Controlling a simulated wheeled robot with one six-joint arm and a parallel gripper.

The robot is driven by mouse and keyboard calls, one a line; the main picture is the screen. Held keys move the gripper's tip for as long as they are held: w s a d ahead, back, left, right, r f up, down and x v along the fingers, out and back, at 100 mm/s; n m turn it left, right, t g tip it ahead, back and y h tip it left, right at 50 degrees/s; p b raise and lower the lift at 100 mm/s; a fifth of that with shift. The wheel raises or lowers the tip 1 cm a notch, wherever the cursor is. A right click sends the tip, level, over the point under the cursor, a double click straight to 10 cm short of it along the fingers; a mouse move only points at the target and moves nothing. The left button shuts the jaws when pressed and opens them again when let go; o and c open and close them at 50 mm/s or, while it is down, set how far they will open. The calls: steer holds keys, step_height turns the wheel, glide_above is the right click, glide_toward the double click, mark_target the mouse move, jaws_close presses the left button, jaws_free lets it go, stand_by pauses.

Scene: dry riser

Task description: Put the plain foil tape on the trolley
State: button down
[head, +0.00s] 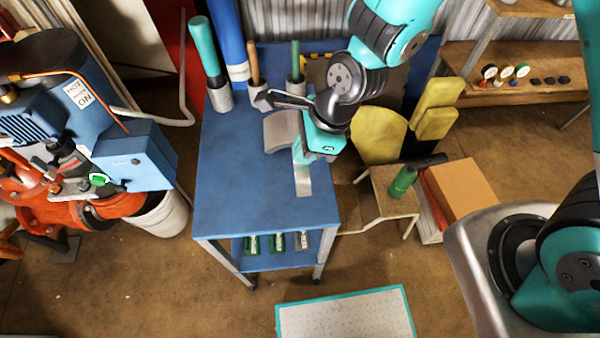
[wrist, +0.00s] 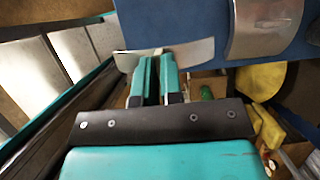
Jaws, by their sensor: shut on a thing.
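My gripper (head: 304,158) is over the right part of the blue trolley (head: 240,190), fingers pointing down. It is shut on a bare, silvery, slightly curved strip that looks like the plain foil tape (head: 304,186). In the wrist view the tape (wrist: 195,53) sticks out on both sides of the closed fingers (wrist: 155,60), against the edge of the blue top (wrist: 190,20). I cannot tell whether the tape touches the top. A wider, curved silver piece (head: 281,132) lies on the trolley to the left of my gripper; it also shows in the wrist view (wrist: 263,25).
Grey holders with a teal-handled tool (head: 204,46) and others stand along the trolley's back. The front half of its top is clear. Green-labelled items (head: 276,242) sit on its lower shelf. A stool with a green bottle (head: 403,181) stands right, blue-and-red machinery (head: 80,110) left.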

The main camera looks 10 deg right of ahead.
mark_target(304, 180)
step_height(304, 180, down, 11)
steer(key=shift+f+p, duration=0.1)
steer(key=shift+p, duration=0.25)
steer(key=c, duration=1.3)
jaws_free()
steer(key=s+d+r+n+b, duration=0.1)
steer(key=s+d+r+n, duration=0.15)
steer(key=r+n, duration=0.65)
steer(key=s+d+r+n, duration=0.1)
steer(key=d+r+n, duration=0.25)
steer(key=r, duration=1.15)
steer(key=s+d+r+n, duration=0.1)
steer(key=s+r+n, duration=0.1)
steer(key=r+n, duration=0.1)
steer(key=s+d+r+n, duration=0.1)
steer(key=s+r+n, duration=0.1)
steer(key=n, duration=0.3)
steer(key=s+d+r+n, duration=0.1)
steer(key=s+r+n, duration=0.1)
steer(key=n, duration=0.3)
steer(key=shift+s+r, duration=0.35)
steer(key=shift+r, duration=0.45)
